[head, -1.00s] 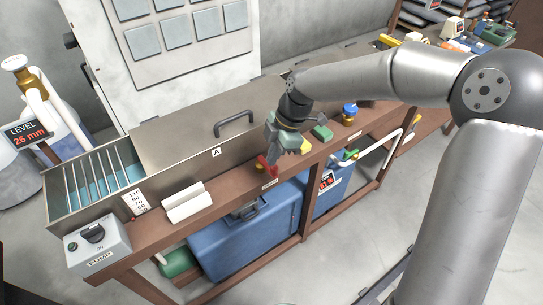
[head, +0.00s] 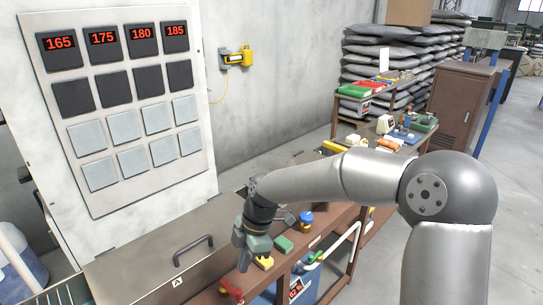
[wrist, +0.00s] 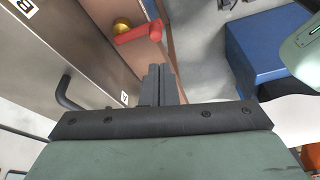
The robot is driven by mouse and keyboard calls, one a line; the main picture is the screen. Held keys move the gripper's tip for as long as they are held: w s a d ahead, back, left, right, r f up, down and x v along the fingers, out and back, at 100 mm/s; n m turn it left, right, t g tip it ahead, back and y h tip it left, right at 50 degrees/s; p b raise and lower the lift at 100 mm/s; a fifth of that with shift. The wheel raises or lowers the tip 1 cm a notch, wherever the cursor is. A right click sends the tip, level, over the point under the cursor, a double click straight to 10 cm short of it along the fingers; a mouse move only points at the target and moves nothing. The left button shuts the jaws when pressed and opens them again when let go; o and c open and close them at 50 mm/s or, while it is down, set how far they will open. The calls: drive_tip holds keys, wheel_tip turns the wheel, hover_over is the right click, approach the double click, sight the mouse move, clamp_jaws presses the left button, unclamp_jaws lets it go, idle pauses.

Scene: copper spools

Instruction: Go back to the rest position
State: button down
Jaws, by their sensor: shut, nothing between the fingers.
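My gripper (head: 243,265) hangs pointing down over the front ledge of the brown bench in the head view. In the wrist view its fingers (wrist: 158,85) are together with nothing between them. Below and beside the gripper, a red lever handle (head: 231,290) sits on the ledge; the wrist view shows it with a brass hub (wrist: 122,27), apart from the fingers.
A lidded metal trough (head: 150,262) with a dark handle lies left of my gripper. Yellow (head: 264,262), green (head: 283,243) and blue (head: 306,219) items stand on the ledge to the right. A panel with lit numbers (head: 120,110) rises behind. Open floor lies at right.

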drive_tip(key=s+d+r+m+t+h+b, duration=0.1)
drive_tip(key=s+d+m, duration=0.9)
drive_tip(key=d+m, duration=0.2)
drive_tip(key=s+d+r+m+t+h+b, duration=0.1)
drive_tip(key=s+d+m+t+h, duration=0.1)
drive_tip(key=s+d+m, duration=0.7)
drive_tip(key=shift+s+d+r+m, duration=0.3)
drive_tip(key=shift+s+d+m, duration=0.05)
drive_tip(key=shift+d+m, duration=1.4)
idle(4.2)
